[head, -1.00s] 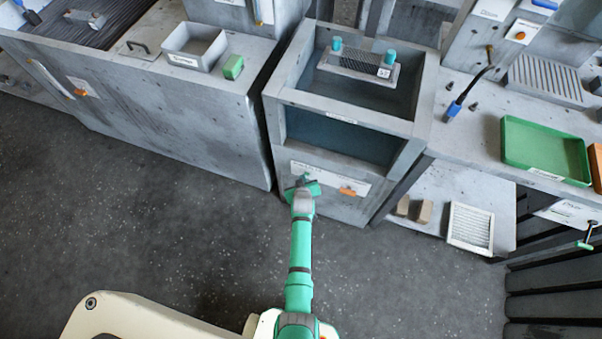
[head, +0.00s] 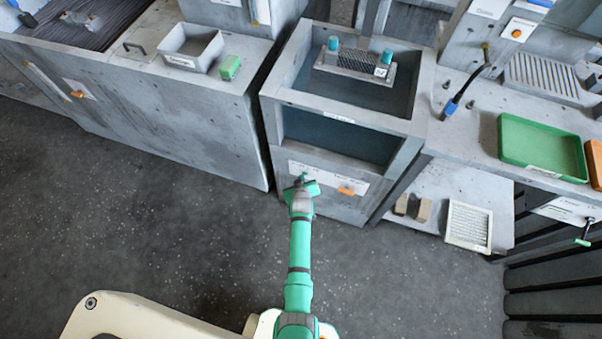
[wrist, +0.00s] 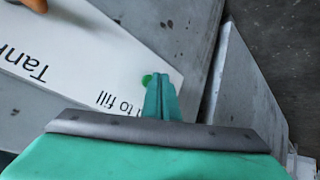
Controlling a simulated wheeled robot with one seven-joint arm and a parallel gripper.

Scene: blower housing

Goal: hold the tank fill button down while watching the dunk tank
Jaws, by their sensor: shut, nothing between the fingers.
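The dunk tank (head: 400,120) is a grey open-topped box with a dark window in its front. A perforated metal part (head: 352,66) with teal knobs sits in its top. The white tank fill label (head: 325,176) is on the front below the window. My gripper (head: 304,180) is in front of this label's left part.
An orange knob (head: 346,191) sits on the label, right of my gripper. To the left are a counter with a grey bin (head: 190,48) and a green block (head: 229,67). To the right is a bench with a green tray (head: 541,146). The floor on the left is clear.

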